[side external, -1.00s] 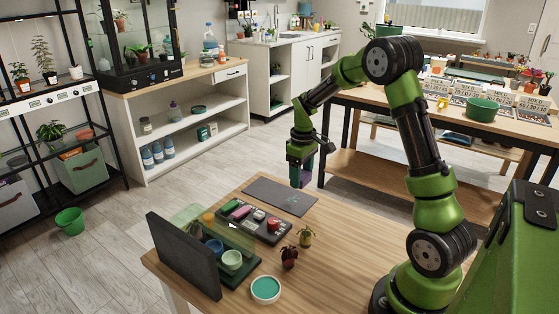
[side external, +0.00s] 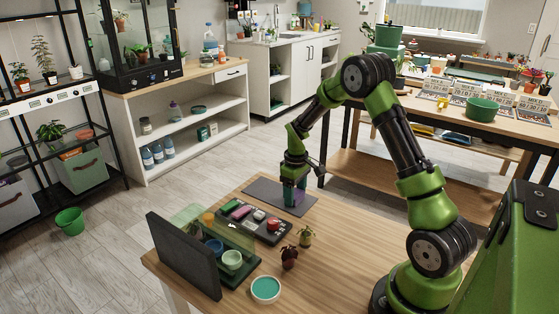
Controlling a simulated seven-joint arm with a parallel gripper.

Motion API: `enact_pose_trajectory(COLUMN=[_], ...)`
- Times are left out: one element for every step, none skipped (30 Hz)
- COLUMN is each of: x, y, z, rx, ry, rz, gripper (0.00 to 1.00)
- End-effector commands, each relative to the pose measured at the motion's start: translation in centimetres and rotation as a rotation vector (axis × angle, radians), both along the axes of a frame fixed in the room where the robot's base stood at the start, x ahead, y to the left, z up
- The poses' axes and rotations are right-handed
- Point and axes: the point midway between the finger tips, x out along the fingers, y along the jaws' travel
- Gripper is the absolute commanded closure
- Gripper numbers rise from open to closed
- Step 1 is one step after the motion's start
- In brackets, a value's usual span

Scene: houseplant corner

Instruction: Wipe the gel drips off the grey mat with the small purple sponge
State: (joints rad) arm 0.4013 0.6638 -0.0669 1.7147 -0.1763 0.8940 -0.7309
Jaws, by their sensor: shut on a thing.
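The grey mat (side external: 262,190) lies flat at the far edge of the wooden table. My gripper (side external: 293,188) points down over the right part of the mat, shut on the small purple sponge (side external: 290,197). The sponge is low, at or just above the mat; I cannot tell whether it touches. The gel drips are too small to make out clearly, and my gripper and the sponge cover part of the mat.
A dark tray (side external: 276,238) with several small coloured items sits just in front of the mat. Two small plants (side external: 289,256), a dish with a teal inside (side external: 265,289), cups (side external: 232,260) and an upright dark panel (side external: 183,256) stand nearer. The table's right side is clear.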

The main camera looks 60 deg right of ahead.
Motion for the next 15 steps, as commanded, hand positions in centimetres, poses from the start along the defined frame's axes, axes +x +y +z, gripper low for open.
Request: enact_pose_trajectory(x=[0.6,0.9,1.3,1.5,1.7,2.2,2.1,1.6,1.2,0.9,0.6,0.3,0.0,-0.3,-0.7], y=[0.0,0.0,0.0,0.0,0.0,0.0,0.0,0.0,0.0,0.0,0.0,0.0,0.0,0.0,0.0], z=[0.0,-0.1,0.0,0.0,-0.1,0.0,-0.1,-0.1,-0.1,-0.1,-0.1,-0.1,-0.1,-0.1,0.0], rx=[-0.001,-0.001,-0.002,-0.001,-0.001,-0.002,-0.001,-0.001,0.0,0.0,0.0,0.0,0.0,0.001,0.0], ry=[-0.003,-0.002,-0.003,-0.002,-0.001,-0.004,-0.001,-0.001,0.0,0.0,-0.001,-0.001,0.0,0.0,0.0], rz=[0.004,0.004,0.003,0.003,0.003,0.003,0.002,0.001,0.0,0.0,0.001,0.001,0.0,0.0,0.0], gripper=[0.66,0.66,0.66,0.66,0.66,0.66,0.66,0.66,0.66,0.66,0.66,0.66,0.66,0.66,0.66])
